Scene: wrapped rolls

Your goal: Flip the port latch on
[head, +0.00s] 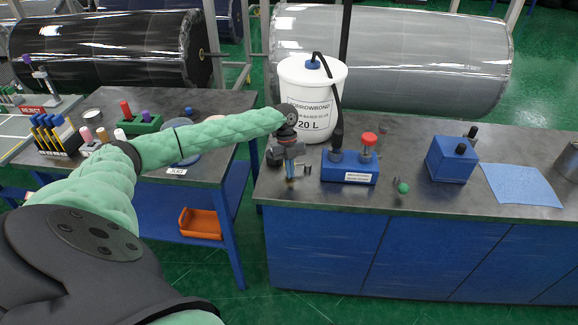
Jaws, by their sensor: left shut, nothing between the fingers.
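My left gripper (290,182) is shut and empty, pointing down over the left end of the dark counter (440,198). It is left of a blue labelled block (350,176), which carries a dark post and a clear red-capped vial (368,146). A small green knob (403,188) is at the counter's front, right of that block and apart from the gripper. A blue box (451,160) with a black knob stands farther right. I cannot tell for sure which of these parts is the port latch. My right gripper is not in view.
A white 20 L bucket (306,90) with a black hose stands close behind the gripper. A blue cloth (522,185) lies at the right. A second table (215,165) at left holds racks and small parts. Large wrapped rolls (400,60) lie behind.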

